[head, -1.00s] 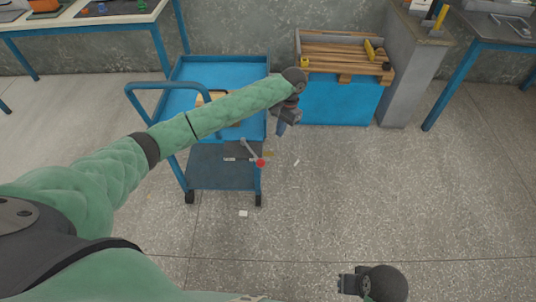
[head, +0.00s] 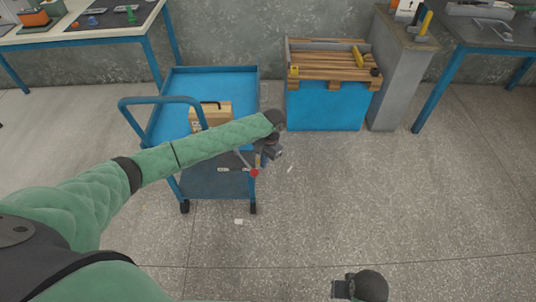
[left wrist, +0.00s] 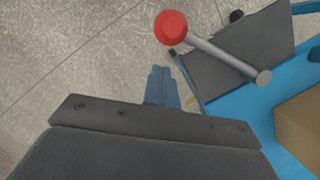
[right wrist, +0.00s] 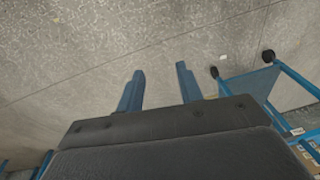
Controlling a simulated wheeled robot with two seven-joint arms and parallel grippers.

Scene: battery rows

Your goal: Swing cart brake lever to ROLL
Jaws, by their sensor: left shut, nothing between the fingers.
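The brake lever is a grey rod (left wrist: 222,54) with a red knob (head: 254,172), at the right side of the blue cart (head: 165,95). In the left wrist view the knob (left wrist: 171,27) is beyond the fingertips, and the rod runs down right to its pivot. My left gripper (head: 275,154) is shut and empty, just right of and above the knob in the head view, apart from it in the left wrist view (left wrist: 162,72). Small markings (head: 232,170) near the lever are too small to read. My right gripper (right wrist: 160,72) is open and empty, over bare floor.
A wooden case (head: 211,116) sits on the cart's upper tray. A blue bin with a slatted wooden top (head: 325,104) and a grey pillar (head: 396,80) stand behind to the right. Tables are at both back corners. The floor (head: 400,200) right of the cart is clear.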

